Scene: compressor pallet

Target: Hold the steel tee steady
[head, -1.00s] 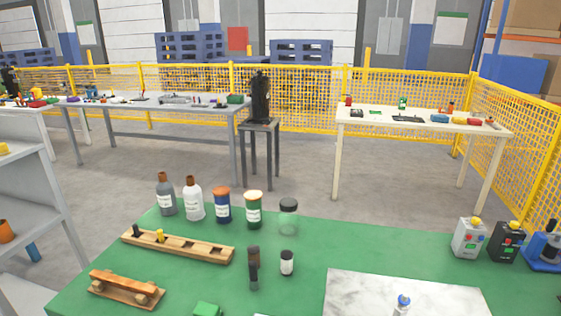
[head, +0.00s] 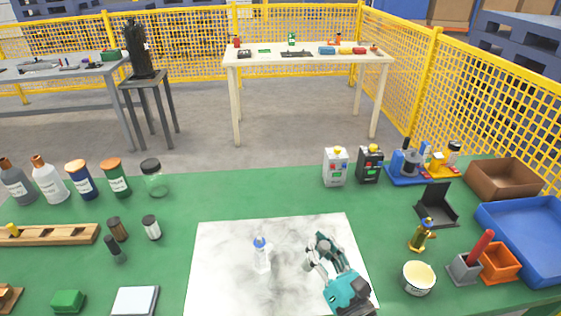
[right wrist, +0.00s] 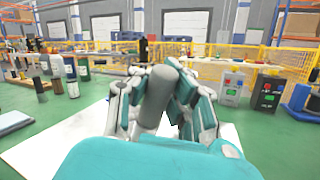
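A plain grey cylindrical piece, which looks like the steel tee (right wrist: 157,98), shows between the fingers of my right gripper (right wrist: 162,85) in the right wrist view. The fingers close in on it from both sides; its lower part is hidden behind my gripper's teal body. In the head view my right gripper (head: 316,262) is over the right part of the white marbled slab (head: 225,287), and the piece is mostly hidden there. My left gripper is not in view.
A small bottle with a blue top (head: 262,254) stands on the slab, left of my right gripper. To the right are a cream-topped round tub (head: 418,278), an orange box (head: 499,262) and a blue tray (head: 527,236). Two control boxes (head: 335,167) stand behind.

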